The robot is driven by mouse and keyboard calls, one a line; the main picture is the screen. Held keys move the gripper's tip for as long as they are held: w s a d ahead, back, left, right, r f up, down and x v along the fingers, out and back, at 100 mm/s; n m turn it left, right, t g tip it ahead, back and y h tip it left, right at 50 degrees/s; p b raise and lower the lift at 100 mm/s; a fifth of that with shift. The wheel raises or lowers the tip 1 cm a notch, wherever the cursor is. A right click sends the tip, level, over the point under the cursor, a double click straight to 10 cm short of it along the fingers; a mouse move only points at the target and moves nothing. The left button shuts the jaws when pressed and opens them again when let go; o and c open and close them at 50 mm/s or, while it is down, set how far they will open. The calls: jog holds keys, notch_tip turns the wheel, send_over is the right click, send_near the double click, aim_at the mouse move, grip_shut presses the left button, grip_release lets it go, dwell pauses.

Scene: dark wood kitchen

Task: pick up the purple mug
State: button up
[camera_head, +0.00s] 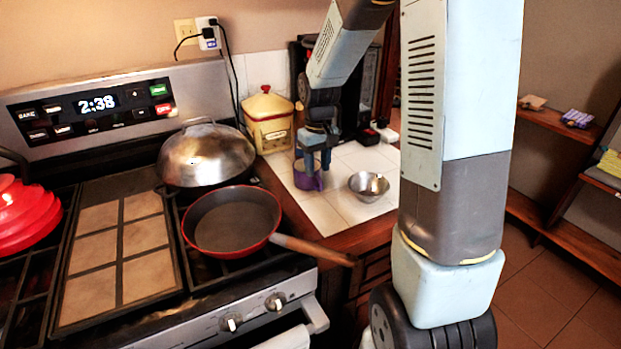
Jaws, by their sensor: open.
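The purple mug (309,181) stands on the white tiled counter (338,209), left of a small metal bowl. My gripper (317,165) points down at the mug from above, with its blue-grey fingers at the mug's rim. The fingers are apart and overlap the mug in this view. I cannot tell whether a finger is inside the mug or touches it. The upper part of the mug is partly hidden by the fingers.
The metal bowl (368,186) is close on the mug's right. A yellow canister (268,121) and a dark appliance (367,95) stand behind. On the stove at left are a red pan (233,223), with its handle toward the counter, and a domed metal lid (206,156).

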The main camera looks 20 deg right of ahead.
aim_at(318, 176)
jog(key=shift+f, duration=2.6)
grip_shut()
